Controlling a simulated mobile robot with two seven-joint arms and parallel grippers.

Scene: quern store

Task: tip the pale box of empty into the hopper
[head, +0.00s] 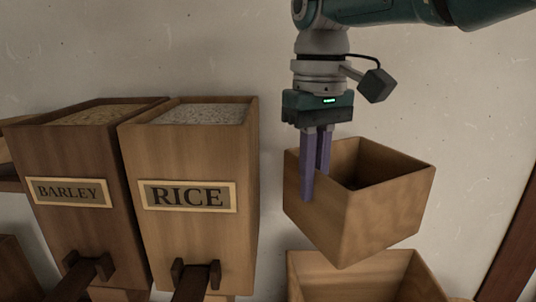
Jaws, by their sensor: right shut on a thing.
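A pale wooden box (385,213) with an open top hangs upright in the air at the right in the head view. My right gripper (314,185) points down and is shut on the box's left wall, with one purple finger outside and one inside. The part of the inside that shows is dark, and I see no contents; its floor is hidden. Below the box is another open wooden container (352,280), cut off by the bottom edge; it may be the hopper, but I see no label on it. My left gripper is not in view.
Left of the held box stand two wooden bins, one labelled RICE (193,232) and one labelled BARLEY (88,232), both filled near the top. Each has a dark wooden spout at its lower front. A plain wall (210,50) is behind.

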